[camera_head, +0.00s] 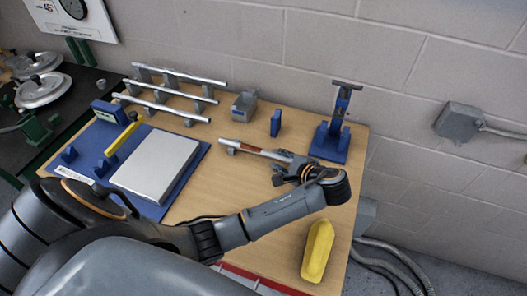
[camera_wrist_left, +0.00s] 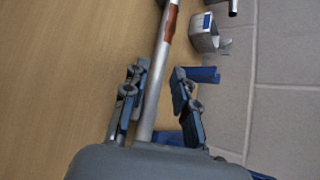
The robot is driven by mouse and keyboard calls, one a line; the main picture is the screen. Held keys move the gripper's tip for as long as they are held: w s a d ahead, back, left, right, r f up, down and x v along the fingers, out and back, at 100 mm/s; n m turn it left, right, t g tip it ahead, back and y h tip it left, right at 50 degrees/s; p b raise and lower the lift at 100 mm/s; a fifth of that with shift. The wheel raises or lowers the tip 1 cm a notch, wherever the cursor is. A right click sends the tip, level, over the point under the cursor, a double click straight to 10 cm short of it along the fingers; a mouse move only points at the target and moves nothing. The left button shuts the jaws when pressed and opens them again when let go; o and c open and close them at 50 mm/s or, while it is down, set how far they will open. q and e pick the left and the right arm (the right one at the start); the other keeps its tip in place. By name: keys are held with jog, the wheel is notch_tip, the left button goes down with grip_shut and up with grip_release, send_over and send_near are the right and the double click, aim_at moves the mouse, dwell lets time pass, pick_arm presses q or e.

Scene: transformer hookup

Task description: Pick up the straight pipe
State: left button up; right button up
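A straight metal pipe (camera_head: 245,148) with a reddish-brown band lies on the wooden table, its left end on a small grey support. My left gripper (camera_head: 284,168) is at the pipe's right end, over the table. In the left wrist view the pipe (camera_wrist_left: 152,95) runs between the two fingers of my left gripper (camera_wrist_left: 157,88). The fingers are open, with a clear gap between the pipe and the right finger; the left finger is close beside the pipe. The gripper hides the pipe's near end. My right gripper is not in view.
Several other pipes (camera_head: 160,108) rest on grey supports at the back left. A blue stand (camera_head: 330,142), a grey bracket (camera_head: 244,106) and a small blue block (camera_head: 276,123) stand behind the gripper. A yellow object (camera_head: 317,250) lies at the front right. A scale-like plate (camera_head: 156,165) is left.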

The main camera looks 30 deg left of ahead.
aim_at(268, 155)
pick_arm(q)
jog(key=p+x, duration=0.1)
jog(key=x, duration=0.3)
jog(key=shift+a+r, duration=0.1)
jog(key=shift+a, duration=0.25)
jog(key=shift+w+a+f, duration=0.1)
jog(key=shift+a+f, duration=0.2)
jog(key=shift+a, duration=0.05)
jog(key=shift+d, duration=0.1)
grip_shut()
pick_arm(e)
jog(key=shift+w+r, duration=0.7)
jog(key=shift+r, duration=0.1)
pick_arm(q)
jog(key=shift+r, duration=0.1)
